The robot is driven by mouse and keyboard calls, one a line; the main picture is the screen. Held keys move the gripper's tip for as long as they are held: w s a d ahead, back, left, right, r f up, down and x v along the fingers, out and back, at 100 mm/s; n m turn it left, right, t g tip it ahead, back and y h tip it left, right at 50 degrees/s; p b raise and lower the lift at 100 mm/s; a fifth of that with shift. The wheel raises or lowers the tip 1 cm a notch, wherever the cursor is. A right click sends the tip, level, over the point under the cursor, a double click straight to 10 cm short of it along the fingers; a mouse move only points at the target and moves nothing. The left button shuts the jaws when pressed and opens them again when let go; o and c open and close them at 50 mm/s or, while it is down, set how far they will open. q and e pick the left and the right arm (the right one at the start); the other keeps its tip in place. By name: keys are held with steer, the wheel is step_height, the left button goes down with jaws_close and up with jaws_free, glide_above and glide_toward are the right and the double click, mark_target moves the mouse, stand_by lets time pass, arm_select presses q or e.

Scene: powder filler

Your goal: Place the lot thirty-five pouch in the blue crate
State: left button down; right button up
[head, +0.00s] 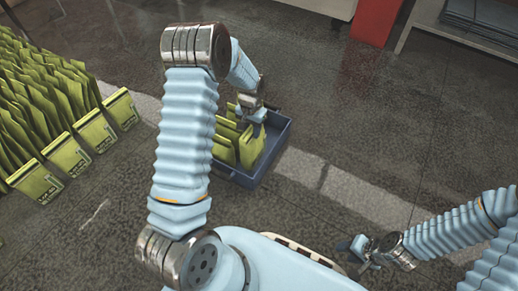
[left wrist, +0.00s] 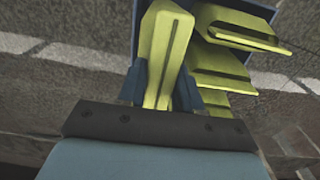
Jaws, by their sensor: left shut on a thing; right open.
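The blue crate (head: 270,166) stands on the floor near the middle of the head view, with several yellow-green pouches upright in it. My left gripper (head: 252,112) is over the crate's right part, shut on a yellow-green pouch (left wrist: 164,52). In the left wrist view the held pouch stands between the fingers (left wrist: 163,92), beside other pouches and in front of the crate's dark wall. The held pouch appears inside or just over the crate; whether it touches the bottom is hidden. Its lot marking cannot be read. My right gripper (head: 358,252) is open and empty, low at the right.
Rows of yellow-green pouches (head: 45,110) stand on the floor at the left, the front ones with dark printed labels. A pale stripe (head: 345,185) crosses the dark floor. A red block (head: 376,22) and a grey rack (head: 470,30) are at the back right. The floor right of the crate is clear.

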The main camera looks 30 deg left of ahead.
arm_select(q)
step_height(320, 180, down, 8)
steer(key=shift+r+b, duration=0.25)
steer(key=shift+b, duration=0.3)
steer(key=shift+f, duration=0.15)
steer(key=c, duration=0.8)
jaws_free()
steer(key=shift+o, duration=0.2)
